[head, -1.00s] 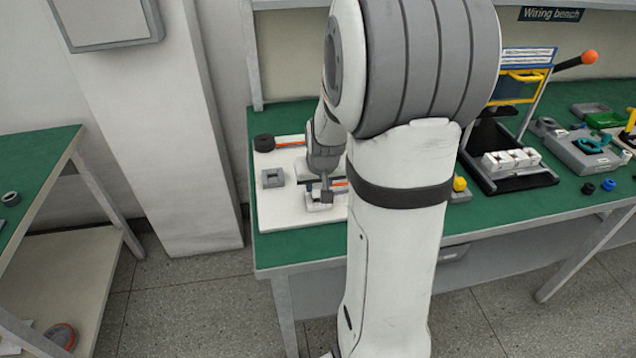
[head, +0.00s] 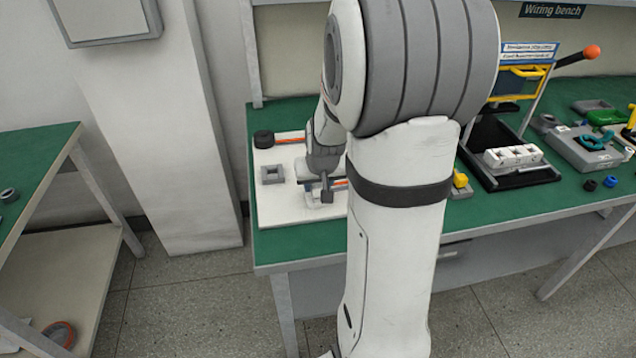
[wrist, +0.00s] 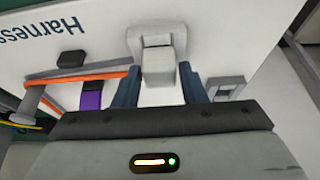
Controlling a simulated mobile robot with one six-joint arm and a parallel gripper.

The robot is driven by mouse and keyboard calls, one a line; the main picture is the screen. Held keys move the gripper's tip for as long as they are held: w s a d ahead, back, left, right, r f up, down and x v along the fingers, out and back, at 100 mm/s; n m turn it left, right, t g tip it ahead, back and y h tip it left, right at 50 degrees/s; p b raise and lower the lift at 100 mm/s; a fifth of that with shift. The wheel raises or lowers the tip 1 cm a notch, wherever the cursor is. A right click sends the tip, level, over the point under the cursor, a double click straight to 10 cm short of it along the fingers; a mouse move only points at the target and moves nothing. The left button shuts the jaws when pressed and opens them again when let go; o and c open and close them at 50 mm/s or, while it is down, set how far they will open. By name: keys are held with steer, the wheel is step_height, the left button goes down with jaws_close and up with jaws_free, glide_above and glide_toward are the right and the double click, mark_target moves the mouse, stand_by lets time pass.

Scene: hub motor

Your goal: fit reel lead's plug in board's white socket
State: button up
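The white board (head: 275,208), lettered "Harness" in the wrist view (wrist: 75,20), lies on the green bench. In the wrist view, a white-grey socket-like housing (wrist: 153,30) stands on it, with a pale block (wrist: 158,66) at its near side. I cannot tell whether that block is the plug or part of the socket. My gripper (wrist: 160,88) is open, its two dark blue fingers apart on either side of the block with gaps showing. My gripper also shows low over the board in the head view (head: 327,192). Orange and grey leads (wrist: 75,77) run left of the fingers.
A black reel (head: 263,139) stands at the board's back left. A grey square frame (head: 272,175) sits nearby. A purple piece (wrist: 92,96) and black block (wrist: 70,58) lie left of my fingers. A black tray with white blocks (head: 513,155) is to the right.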

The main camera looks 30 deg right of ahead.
steer(key=o, duration=0.4)
steer(key=v, duration=0.7)
steer(key=shift+s+r+p, duration=0.1)
steer(key=shift+r+p, duration=0.2)
steer(key=shift+r, duration=0.1)
